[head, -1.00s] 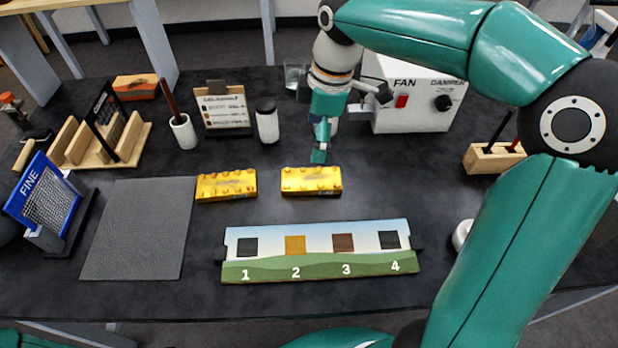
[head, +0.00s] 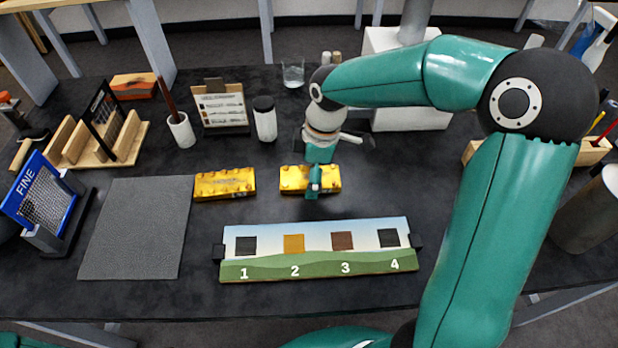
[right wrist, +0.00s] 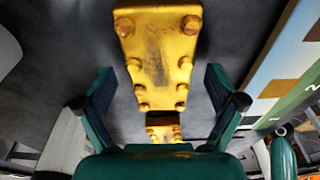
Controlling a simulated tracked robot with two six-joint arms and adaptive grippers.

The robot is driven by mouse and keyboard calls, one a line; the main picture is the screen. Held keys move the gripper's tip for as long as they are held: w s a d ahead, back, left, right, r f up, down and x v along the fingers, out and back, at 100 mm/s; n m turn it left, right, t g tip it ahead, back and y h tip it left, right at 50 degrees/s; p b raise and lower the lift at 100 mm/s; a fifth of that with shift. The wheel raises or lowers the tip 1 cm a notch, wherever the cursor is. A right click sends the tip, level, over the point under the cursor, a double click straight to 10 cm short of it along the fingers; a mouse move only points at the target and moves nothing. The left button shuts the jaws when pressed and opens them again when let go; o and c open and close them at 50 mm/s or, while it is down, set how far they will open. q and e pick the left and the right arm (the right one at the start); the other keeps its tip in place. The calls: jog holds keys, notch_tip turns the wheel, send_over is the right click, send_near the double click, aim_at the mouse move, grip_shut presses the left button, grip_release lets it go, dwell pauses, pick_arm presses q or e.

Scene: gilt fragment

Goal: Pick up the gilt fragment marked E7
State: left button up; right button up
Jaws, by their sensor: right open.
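Two yellow gilt fragments with knobbed edges lie on the dark table: the left one (head: 225,184) and the right one (head: 291,180). I cannot read E7 on either. My right gripper (head: 313,188) is over the right fragment and hides part of its middle. In the right wrist view the open right gripper (right wrist: 160,78) has one finger to each side of a large gilt fragment (right wrist: 158,45), with dark gaps between. I cannot tell its exact height above it. A second gilt piece (right wrist: 163,131) shows lower, between the fingers. My left gripper is out of view.
A numbered colour board (head: 318,265) lies in front of the fragments. A grey mat (head: 137,230) is at left, beside a blue FINE holder (head: 45,200). Behind stand a white-label stand (head: 222,108), a dark-lidded jar (head: 265,122) and a white box (head: 400,118).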

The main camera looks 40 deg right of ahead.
jog(key=c, duration=1.3)
jog(key=shift+c, duration=0.2)
jog(key=shift+r, duration=0.15)
